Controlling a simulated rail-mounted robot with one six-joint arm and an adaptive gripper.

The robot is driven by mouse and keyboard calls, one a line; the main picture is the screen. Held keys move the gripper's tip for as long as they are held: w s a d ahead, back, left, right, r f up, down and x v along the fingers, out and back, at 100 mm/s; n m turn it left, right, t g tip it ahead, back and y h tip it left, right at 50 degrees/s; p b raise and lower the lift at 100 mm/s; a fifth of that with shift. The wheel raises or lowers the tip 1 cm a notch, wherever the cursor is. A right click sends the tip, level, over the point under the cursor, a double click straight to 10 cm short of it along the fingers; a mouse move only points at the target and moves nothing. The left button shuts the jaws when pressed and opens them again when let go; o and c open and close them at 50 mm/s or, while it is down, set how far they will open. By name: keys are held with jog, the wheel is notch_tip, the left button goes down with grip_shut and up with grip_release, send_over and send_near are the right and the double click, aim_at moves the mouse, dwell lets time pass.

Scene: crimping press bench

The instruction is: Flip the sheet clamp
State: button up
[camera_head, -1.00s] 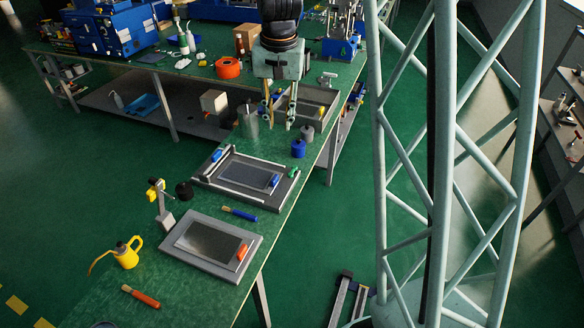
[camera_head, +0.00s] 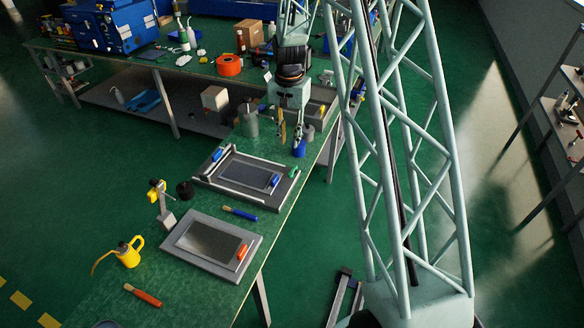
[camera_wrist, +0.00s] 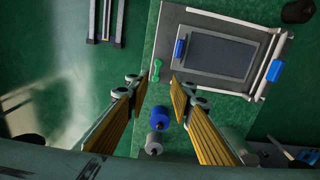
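The sheet clamp cannot be told by name. A likely part is the grey fixture (camera_head: 206,183) with a dark sheet (camera_head: 246,173), a small blue block (camera_head: 274,180) and a larger blue block (camera_head: 217,154). It also shows in the wrist view (camera_wrist: 171,30), at the upper right. A green dumbbell-shaped piece (camera_head: 293,172) is at its right edge; in the wrist view the green piece (camera_wrist: 157,70) lies just beyond my fingers. My gripper (camera_head: 290,140) is open and empty above the bench, beyond the fixture. In the wrist view its fingers (camera_wrist: 155,86) are wide apart.
A blue cylinder (camera_wrist: 160,116) and a grey one (camera_wrist: 154,144) stand below my fingers. A second grey plate (camera_head: 177,240) with an orange block (camera_head: 242,252) lies nearer. A blue-handled tool (camera_head: 240,213) lies between the plates. A metal canister (camera_head: 249,118) stands left of my gripper.

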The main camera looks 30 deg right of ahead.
aim_at(292, 172)
jog(key=f, duration=0.1)
jog(key=d+f, duration=0.1)
jog(key=w+f, duration=0.1)
jog(key=shift+d+f, duration=0.2)
jog(key=shift+d, duration=0.05)
jog(key=shift+f, duration=0.15)
jog(key=shift+f+p, duration=0.35)
jog(key=shift+f, duration=6.4)
jog(key=shift+c, duration=0.7)
grip_shut()
